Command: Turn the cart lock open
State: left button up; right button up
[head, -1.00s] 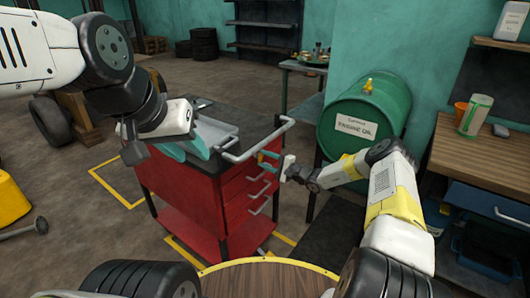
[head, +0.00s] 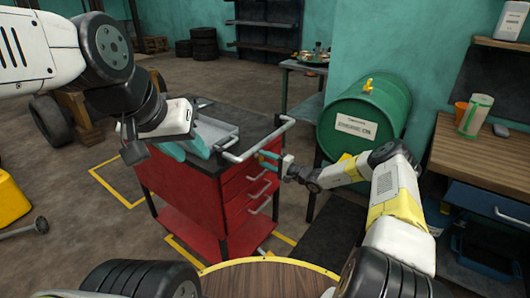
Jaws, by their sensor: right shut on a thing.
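The red tool cart (head: 185,195) stands in the middle of the head view, with a grey top rail and several drawers on its right face. My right gripper (head: 265,161) is at the upper part of that drawer face, just under the rail. Its teal fingers are shut on the cart lock, which is too small and covered to make out; its turn angle cannot be told. My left gripper (head: 190,150) is over the cart's left top edge, near the grey tray. Its teal fingers look apart, with nothing seen between them.
A grey tray (head: 216,131) lies on the cart top. A wooden workbench (head: 480,165) is at the right. A round wooden top (head: 268,280) is in front.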

jog(key=shift+f, duration=0.1)
jog(key=o, duration=1.4)
jog(key=shift+v, duration=3.95)
